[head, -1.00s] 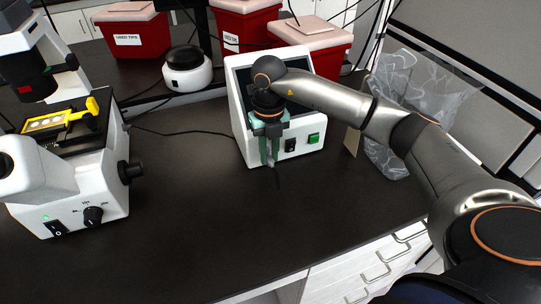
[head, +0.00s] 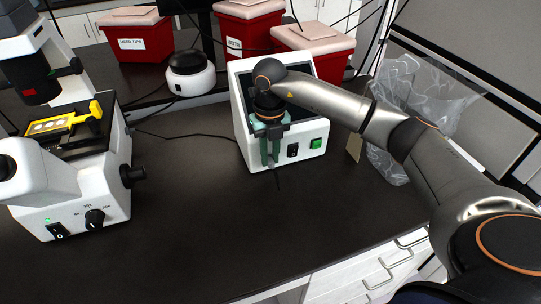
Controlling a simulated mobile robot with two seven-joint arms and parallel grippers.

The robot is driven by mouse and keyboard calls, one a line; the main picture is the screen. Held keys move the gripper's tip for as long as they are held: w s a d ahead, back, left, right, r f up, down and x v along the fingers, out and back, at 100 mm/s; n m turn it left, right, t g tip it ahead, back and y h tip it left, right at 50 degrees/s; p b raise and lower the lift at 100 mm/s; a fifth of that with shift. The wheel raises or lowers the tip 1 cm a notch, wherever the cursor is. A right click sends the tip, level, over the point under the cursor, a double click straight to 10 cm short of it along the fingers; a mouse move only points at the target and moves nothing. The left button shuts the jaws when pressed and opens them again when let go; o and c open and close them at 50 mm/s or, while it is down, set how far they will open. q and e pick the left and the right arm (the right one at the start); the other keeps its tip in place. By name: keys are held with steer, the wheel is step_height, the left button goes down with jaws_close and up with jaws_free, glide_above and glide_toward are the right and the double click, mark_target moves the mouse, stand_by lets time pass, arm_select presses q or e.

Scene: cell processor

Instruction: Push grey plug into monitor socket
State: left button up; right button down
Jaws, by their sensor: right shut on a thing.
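The monitor (head: 240,98) is a white slanted box with a dark screen, standing at the middle back of the bench. Its lower front panel carries a dark socket or switch (head: 293,150) and a green switch (head: 316,143). My right gripper (head: 270,161) points down in front of the left part of this panel. Its green fingers are shut on the plug, which is mostly hidden between them. A thin dark cable (head: 278,180) hangs below the fingertips. I cannot tell whether the plug touches the panel. My left gripper is not in view.
A white microscope (head: 75,190) with a yellow holder (head: 62,122) stands at the left. A round white device (head: 187,72) and red bins (head: 145,42) are behind. A clear bag (head: 430,100) hangs at the right. The front bench (head: 200,235) is clear.

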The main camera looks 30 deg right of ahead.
steer(key=shift+w, duration=0.15)
steer(key=c, duration=0.7)
jaws_free()
step_height(320, 180, up, 13)
steer(key=shift+f+b, duration=0.2)
steer(key=shift+b, duration=0.2)
